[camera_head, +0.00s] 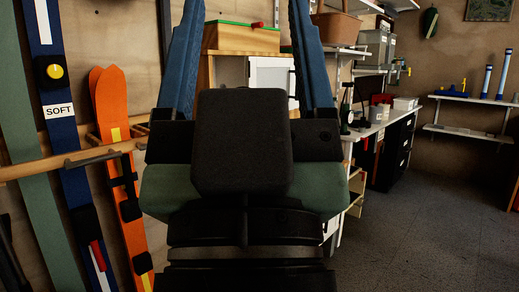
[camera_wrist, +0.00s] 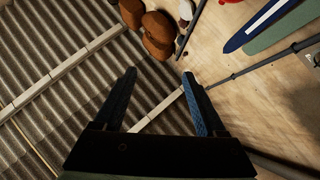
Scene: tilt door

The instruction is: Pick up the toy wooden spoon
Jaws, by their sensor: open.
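My gripper (camera_head: 247,14) fills the middle of the head view, with its black body in front and two blue fingers spread wide apart. In the wrist view my gripper (camera_wrist: 159,74) also shows both fingers apart, with nothing between them. I cannot make out a toy wooden spoon for certain in either view. My gripper's body hides part of the head view's centre.
Blue skis (camera_head: 62,130) and orange skis (camera_head: 122,170) lean on a wooden rail at left. A wooden box (camera_head: 240,38) stands behind my fingers. Brown rounded things (camera_wrist: 157,32) lie beyond my fingertips in the wrist view. Grey floor (camera_head: 440,225) is clear at right.

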